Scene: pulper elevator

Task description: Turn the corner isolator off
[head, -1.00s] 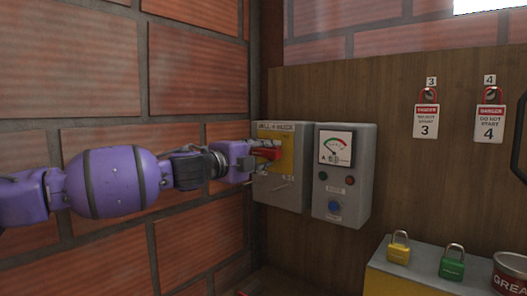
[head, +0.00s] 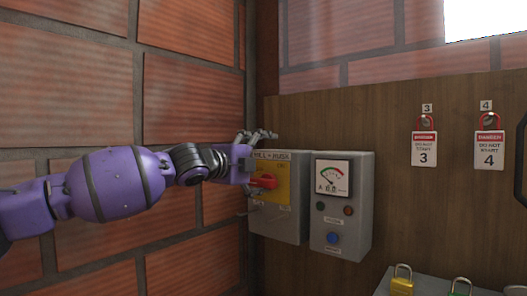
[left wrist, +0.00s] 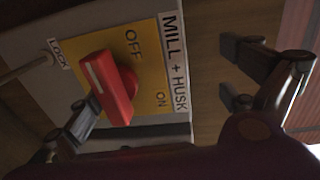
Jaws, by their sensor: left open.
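The corner isolator is a grey box (head: 297,228) labelled MILL + HUSK, on the wooden board beside the brick corner. Its yellow plate (left wrist: 150,75) carries OFF and ON, and a red handle (left wrist: 112,88) stands on it. The handle also shows in the head view (head: 263,182), lying roughly level. My left gripper (head: 258,170) is open at the box. In the left wrist view the open jaws (left wrist: 165,98) have one finger close beside the handle and the other off to the right, past the label. Contact cannot be told. My right gripper is out of view.
A grey meter box (head: 342,225) with a dial and buttons stands just right of the isolator. Danger tags (head: 424,148) hang further right. Padlocks (head: 402,282) sit at the lower right. The brick wall (head: 190,80) runs close along my left arm.

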